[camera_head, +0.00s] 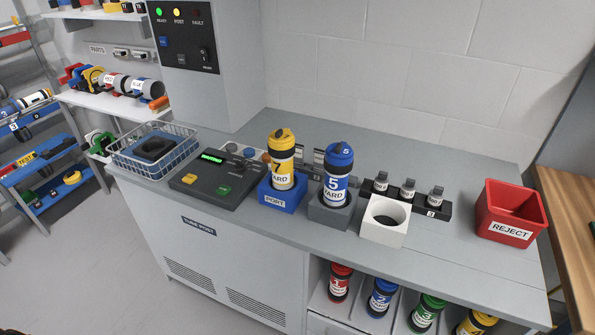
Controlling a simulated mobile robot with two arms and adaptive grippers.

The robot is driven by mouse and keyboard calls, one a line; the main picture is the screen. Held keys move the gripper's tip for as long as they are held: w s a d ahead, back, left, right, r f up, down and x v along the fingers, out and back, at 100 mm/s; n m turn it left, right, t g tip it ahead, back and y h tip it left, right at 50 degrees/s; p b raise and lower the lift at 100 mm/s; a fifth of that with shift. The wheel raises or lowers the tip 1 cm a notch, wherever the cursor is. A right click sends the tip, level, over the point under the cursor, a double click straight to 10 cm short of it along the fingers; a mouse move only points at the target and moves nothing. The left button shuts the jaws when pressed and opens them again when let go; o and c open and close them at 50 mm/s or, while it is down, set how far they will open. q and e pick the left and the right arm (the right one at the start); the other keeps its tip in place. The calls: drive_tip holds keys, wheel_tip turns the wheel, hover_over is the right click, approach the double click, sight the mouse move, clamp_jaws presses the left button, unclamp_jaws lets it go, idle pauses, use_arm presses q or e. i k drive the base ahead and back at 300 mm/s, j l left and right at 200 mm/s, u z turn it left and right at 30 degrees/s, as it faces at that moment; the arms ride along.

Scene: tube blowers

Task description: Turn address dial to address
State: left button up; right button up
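A dark console (235,187) lies on the grey counter, left of the middle. It has a small lit green display (212,158), a yellow button (190,178) and a green button (224,191). A dark shape on its face between these may be the dial, but it is too small to tell its setting. A yellow-capped tube marked 7 YARD (282,176) stands upright in a blue block labelled PORT (275,201). A blue-capped tube marked 5 YARD (336,187) stands upright in a grey block (328,213). Neither of my grippers shows.
A white block with a round hole (397,238) and a red REJECT bin (511,229) stand to the right. A wire basket (187,160) is at the left. Behind is a control panel (184,47) with green and yellow lamps lit. Several tubes stand in shelves below the counter.

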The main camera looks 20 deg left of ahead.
sight(239, 166)
drive_tip(key=k+j, duration=0.15)
drive_tip(key=j, duration=0.25)
drive_tip(key=k+j, duration=0.15)
drive_tip(key=j, duration=0.2)
drive_tip(key=k+j, duration=0.15)
drive_tip(key=j, duration=0.25)
drive_tip(key=k+j+z, duration=0.1)
drive_tip(key=j, duration=0.3)
drive_tip(key=k+j, duration=0.25)
drive_tip(key=i+j, duration=0.15)
drive_tip(key=j, duration=0.15)
drive_tip(key=i+j, duration=0.15)
drive_tip(key=j, duration=0.15)
drive_tip(key=i+j, duration=0.15)
drive_tip(key=j, duration=0.15)
